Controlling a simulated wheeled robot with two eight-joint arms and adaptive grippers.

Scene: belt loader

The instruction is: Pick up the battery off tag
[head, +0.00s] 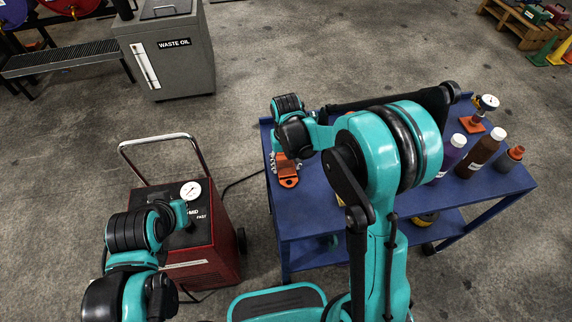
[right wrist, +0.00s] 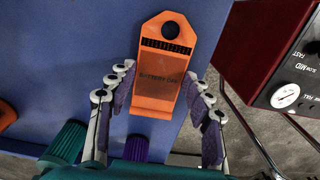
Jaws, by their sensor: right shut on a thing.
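The battery off tag (right wrist: 163,58) is a flat orange plate with a hole at its top end and dark lettering. In the head view the tag (head: 289,182) shows at the left part of the blue cart's top. My right gripper (right wrist: 160,88) has its fingers on both sides of the tag and is shut on it; in the head view the right gripper (head: 285,164) points down over the cart top. Whether the tag is lifted off the surface cannot be told. My left arm is at the lower left; its fingers are hidden.
The blue cart (head: 312,227) carries several bottles, including a brown one (head: 482,152), and an orange-based gauge (head: 479,114) on its right. A red charger (head: 208,240) with a chrome handle stands left of the cart. A grey waste oil bin (head: 170,70) is at the back.

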